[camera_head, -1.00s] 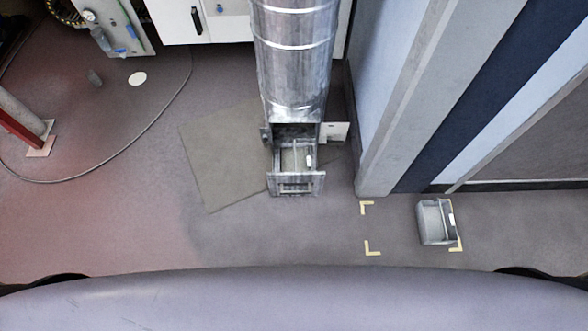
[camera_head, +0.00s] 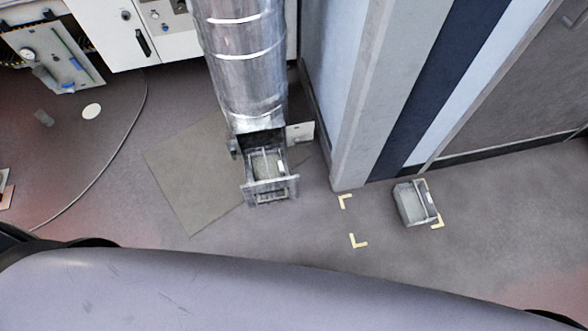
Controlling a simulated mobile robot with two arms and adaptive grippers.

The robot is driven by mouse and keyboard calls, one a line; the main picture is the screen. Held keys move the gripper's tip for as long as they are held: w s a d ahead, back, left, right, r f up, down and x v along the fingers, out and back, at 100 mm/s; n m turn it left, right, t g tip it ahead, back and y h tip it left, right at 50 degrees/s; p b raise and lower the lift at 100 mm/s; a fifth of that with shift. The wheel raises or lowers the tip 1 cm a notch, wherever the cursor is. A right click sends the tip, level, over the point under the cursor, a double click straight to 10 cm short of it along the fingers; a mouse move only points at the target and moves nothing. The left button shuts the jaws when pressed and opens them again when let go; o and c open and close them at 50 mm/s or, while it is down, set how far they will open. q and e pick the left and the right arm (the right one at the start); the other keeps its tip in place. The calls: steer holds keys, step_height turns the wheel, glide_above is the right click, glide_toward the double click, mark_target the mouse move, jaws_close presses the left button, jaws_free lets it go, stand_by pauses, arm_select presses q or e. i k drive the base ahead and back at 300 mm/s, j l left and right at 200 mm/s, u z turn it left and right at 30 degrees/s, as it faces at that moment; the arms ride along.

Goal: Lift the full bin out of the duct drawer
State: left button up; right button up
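The silver duct (camera_head: 242,70) comes down near the middle of the view. Its drawer (camera_head: 270,190) is pulled out at the bottom, with its front facing me. Inside the drawer sits a bin (camera_head: 264,163) with greyish contents and a small white patch at its right side. A second grey bin (camera_head: 411,203) stands on the floor to the right, slightly tilted in the picture, and looks empty. Neither of my grippers is in view.
Yellow corner marks (camera_head: 357,241) lie on the floor, some beside the grey bin. A striped wall with a grey post (camera_head: 362,120) stands right of the duct. A flat mat (camera_head: 190,180) lies under the drawer. White cabinets (camera_head: 150,35) stand behind. Open floor lies in front of the drawer.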

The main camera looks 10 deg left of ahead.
mark_target(268, 171)
steer(key=i+j+z, duration=0.15)
steer(key=j+z, duration=0.25)
steer(key=j, duration=0.35)
steer(key=j+z, duration=0.35)
steer(key=j, duration=0.4)
steer(key=j+z, duration=0.4)
steer(key=j, duration=0.4)
